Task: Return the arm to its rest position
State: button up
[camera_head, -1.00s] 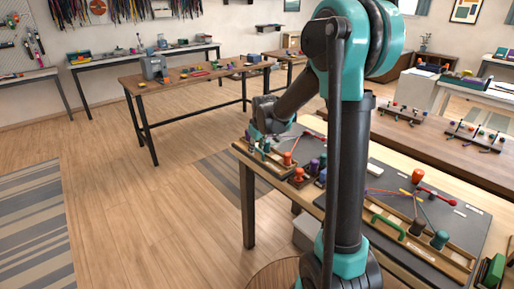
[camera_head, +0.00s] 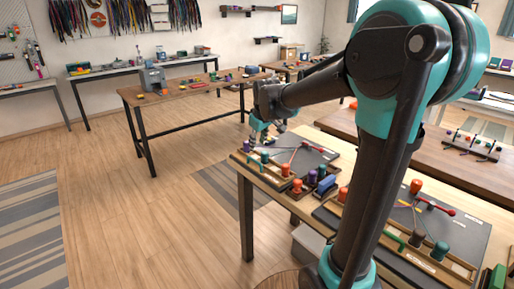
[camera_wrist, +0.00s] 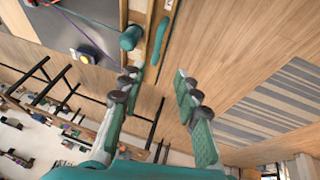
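My gripper (camera_head: 264,134) is near the left end of the braiding table, above or beside its edge. In the wrist view the two teal fingers of my gripper (camera_wrist: 157,82) stand apart with nothing between them, above the wood floor. My arm (camera_head: 390,130) bends over the table and hides part of it. The wrist view shows the table edge with a teal bobbin (camera_wrist: 130,38) to the upper left of the fingers.
A workbench (camera_head: 185,88) stands behind on the left. The floor (camera_head: 120,210) at left is clear.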

jog(key=shift+s+r, duration=0.1)
jog(key=shift+r, duration=0.05)
jog(key=s+d+f+m, duration=0.2)
jog(key=s+d+f, duration=0.2)
jog(key=s, duration=0.5)
jog(key=s+d+f+m, duration=0.3)
jog(key=s+d+f, duration=0.1)
jog(key=s+f, duration=0.3)
jog(key=s+d+f+m+h, duration=0.1)
jog(key=s+d+f, duration=0.3)
jog(key=s, duration=0.6)
jog(key=shift+s+f+m+g, duration=0.4)
jog(key=shift+f+m, duration=0.4)
jog(key=shift+f, duration=0.15)
jog(key=shift+d, duration=0.1)
